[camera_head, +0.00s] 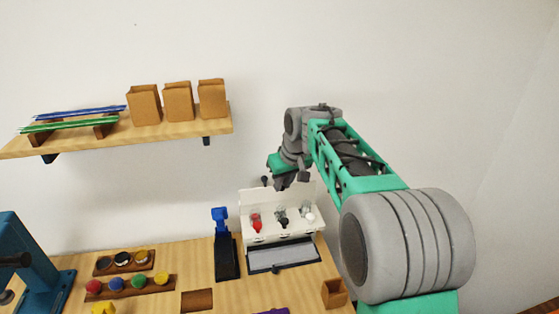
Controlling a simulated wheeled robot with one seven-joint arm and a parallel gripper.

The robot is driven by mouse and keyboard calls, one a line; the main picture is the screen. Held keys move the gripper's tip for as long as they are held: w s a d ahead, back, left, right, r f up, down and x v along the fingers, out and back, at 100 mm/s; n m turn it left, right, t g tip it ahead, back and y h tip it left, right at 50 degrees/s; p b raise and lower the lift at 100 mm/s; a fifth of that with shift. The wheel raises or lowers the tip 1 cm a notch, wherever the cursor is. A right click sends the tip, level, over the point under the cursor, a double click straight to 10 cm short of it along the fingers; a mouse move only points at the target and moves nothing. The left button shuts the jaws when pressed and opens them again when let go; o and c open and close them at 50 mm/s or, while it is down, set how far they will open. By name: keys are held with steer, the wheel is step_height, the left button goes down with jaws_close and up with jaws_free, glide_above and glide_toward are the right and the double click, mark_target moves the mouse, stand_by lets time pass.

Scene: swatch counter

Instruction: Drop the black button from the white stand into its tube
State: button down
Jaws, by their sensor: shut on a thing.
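The white stand (246,201) stands at the back of the counter against the wall. Red, black and white pieces show along its front, with small greyish holders behind them; they are too small to tell tubes from buttons. My gripper (277,184) is above the stand's upper edge, in front of the wall. It is shut on a small dark thing (264,180), which looks like the black button and shows at the gripper's left side. The fingertips are partly hidden by the wrist and hard to make out. The held thing is apart from the stand.
A grey tray (283,254) lies before the stand. A black and blue device (225,250) stands left of it, a wooden box (335,293) right. Button racks (128,287) and a blue press (30,265) are at left. A shelf (180,131) hangs above.

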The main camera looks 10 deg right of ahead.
step_height(320, 180, down, 7)
steer(key=b, duration=0.4)
steer(key=shift+r+b, duration=0.2)
steer(key=shift+b, duration=0.15)
stand_by(0.4)
steer(key=c, duration=1.3)
jaws_free()
steer(key=b+v, duration=0.1)
steer(key=v, duration=0.7)
steer(key=shift+s, duration=0.1)
